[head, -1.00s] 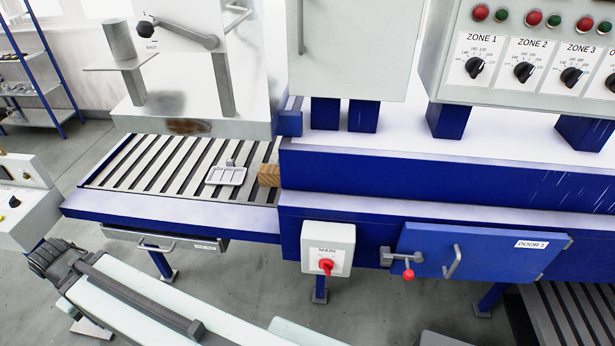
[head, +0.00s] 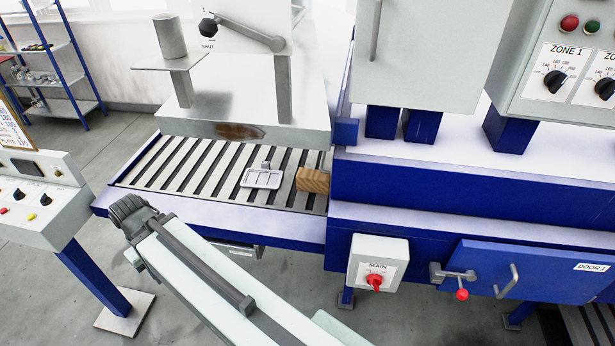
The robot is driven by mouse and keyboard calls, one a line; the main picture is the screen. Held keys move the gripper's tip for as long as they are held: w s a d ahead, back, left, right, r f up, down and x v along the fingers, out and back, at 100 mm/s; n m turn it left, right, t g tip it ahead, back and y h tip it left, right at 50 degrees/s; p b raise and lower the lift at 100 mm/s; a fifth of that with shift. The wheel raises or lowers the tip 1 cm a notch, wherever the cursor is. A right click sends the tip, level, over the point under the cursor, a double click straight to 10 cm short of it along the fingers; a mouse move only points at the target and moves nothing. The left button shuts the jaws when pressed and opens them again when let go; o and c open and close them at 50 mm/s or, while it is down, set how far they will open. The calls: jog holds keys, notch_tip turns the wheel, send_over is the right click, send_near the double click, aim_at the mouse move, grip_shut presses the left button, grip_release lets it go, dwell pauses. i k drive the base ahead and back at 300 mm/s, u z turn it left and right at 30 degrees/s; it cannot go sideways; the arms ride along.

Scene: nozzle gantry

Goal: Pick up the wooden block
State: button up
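The wooden block (head: 313,181) is a light brown piece with visible grain. It lies on the slatted bed (head: 215,168) at its right end, close against the blue machine body, which may hide part of it. My gripper (head: 128,208) is dark grey and ribbed, at the end of my pale arm. It appears in front of the bed's left front edge, well to the left of the block and apart from it. The view does not show whether its fingers are open or shut.
A small white tray (head: 262,179) lies on the bed just left of the block. A press-like frame with a lever (head: 245,37) stands behind it. A MAIN switch box (head: 377,265) and blue door (head: 530,268) are at right. A control console (head: 35,200) stands at left.

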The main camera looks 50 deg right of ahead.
aim_at(309, 179)
jog(key=i, duration=1.4)
jog(key=u, duration=0.1)
